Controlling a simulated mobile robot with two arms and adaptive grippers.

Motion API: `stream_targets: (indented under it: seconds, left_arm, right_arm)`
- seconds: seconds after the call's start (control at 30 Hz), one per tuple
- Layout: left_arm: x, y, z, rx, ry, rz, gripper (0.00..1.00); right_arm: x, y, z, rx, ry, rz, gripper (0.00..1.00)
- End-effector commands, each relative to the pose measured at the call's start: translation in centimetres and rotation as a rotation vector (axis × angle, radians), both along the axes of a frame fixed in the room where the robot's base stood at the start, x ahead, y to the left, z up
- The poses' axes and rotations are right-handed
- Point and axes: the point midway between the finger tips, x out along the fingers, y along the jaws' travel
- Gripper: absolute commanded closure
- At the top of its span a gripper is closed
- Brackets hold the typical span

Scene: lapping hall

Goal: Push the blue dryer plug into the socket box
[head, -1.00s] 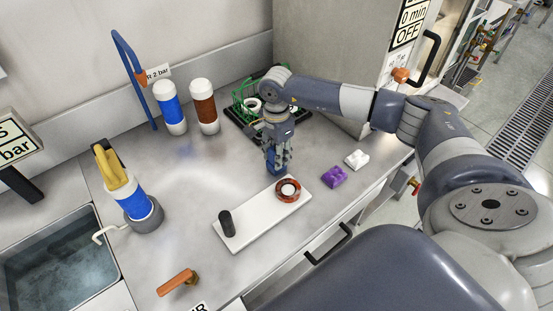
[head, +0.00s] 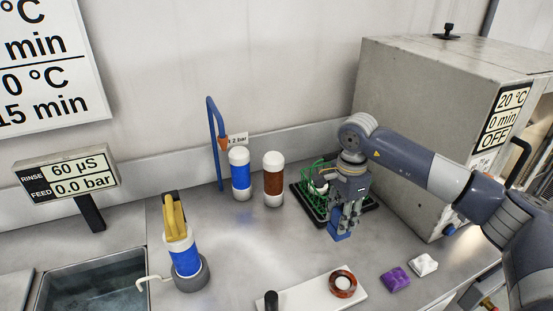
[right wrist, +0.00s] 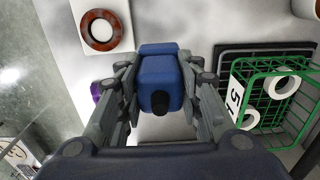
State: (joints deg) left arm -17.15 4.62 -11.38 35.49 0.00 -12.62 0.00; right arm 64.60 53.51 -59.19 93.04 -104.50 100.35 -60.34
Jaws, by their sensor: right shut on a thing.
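The blue dryer plug (head: 340,234) hangs below my right gripper (head: 346,217) in the head view, over the bench in front of the green rack. In the right wrist view the blue plug (right wrist: 160,78) sits between the two fingers of my right gripper (right wrist: 160,90), with its dark round end toward the camera. The gripper is shut on it. I cannot tell whether the plug touches the bench. A small blue item (head: 449,229) shows low on the grey oven; I cannot tell whether it is the socket box. My left gripper is not in view.
A green wire rack (head: 312,190) stands behind the gripper. A white tray (head: 310,292) with a brown ring lies in front, beside purple (head: 395,279) and white (head: 424,264) blocks. The oven (head: 430,100) is at right, blue and brown canisters at left.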

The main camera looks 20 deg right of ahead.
Motion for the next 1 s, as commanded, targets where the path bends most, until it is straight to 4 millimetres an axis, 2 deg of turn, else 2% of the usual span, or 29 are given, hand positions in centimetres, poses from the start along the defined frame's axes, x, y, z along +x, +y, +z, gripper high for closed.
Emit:
stream_targets:
  seconds: [0.17, 0.37, 0.5, 0.7, 0.9, 1.0]
  left_arm:
    - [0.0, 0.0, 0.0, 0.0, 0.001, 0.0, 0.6]
    - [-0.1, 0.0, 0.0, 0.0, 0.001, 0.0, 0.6]
    - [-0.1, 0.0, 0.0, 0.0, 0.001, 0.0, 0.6]
    - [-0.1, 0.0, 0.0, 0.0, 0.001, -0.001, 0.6]
    - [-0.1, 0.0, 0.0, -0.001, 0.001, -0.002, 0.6]
    - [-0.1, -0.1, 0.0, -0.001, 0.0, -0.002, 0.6]
  right_arm:
    - [-0.2, 0.6, 0.4, 0.0, -0.003, 0.042, 0.97]
    - [-2.1, 3.8, 0.8, -0.002, -0.014, 0.318, 0.97]
    - [-4.7, 6.9, 1.1, -0.004, -0.018, 0.613, 0.97]
    - [-9.0, 10.6, 1.3, -0.007, -0.015, 1.026, 0.97]
    - [-12.8, 12.7, 1.4, -0.003, -0.008, 1.338, 0.97]
    - [-14.0, 13.1, 1.3, -0.001, -0.004, 1.429, 0.97]
